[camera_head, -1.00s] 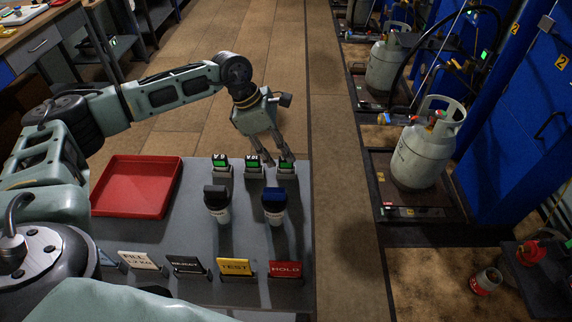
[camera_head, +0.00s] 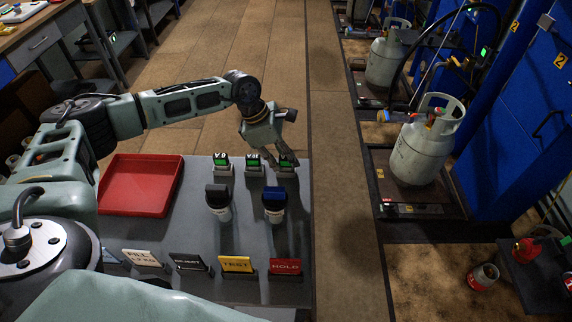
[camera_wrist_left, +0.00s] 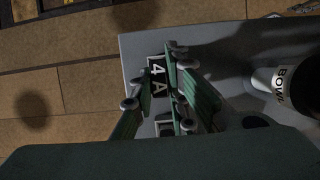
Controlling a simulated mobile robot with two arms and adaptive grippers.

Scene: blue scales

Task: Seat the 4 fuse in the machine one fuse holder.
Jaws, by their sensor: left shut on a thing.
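The 4 A fuse (camera_wrist_left: 158,78) shows its black label in the left wrist view, between the fingers of my left gripper (camera_wrist_left: 155,110). In the head view, my left gripper (camera_head: 281,162) reaches down at the back right of the grey table and is shut on this fuse (camera_head: 287,161). The fuse is the rightmost of three green-and-black fuses in a row, each over a small light stand. The fingers partly hide it, and I cannot tell whether it is clear of its stand. I cannot make out the machine one fuse holder. My right gripper is not in view.
Two other fuses (camera_head: 222,161) (camera_head: 253,161) stand just left of my gripper. A red tray (camera_head: 142,207) lies left, and sign plates line the front. Gas cylinders (camera_head: 420,153) on scales and blue cabinets (camera_head: 520,130) stand right, across the floor.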

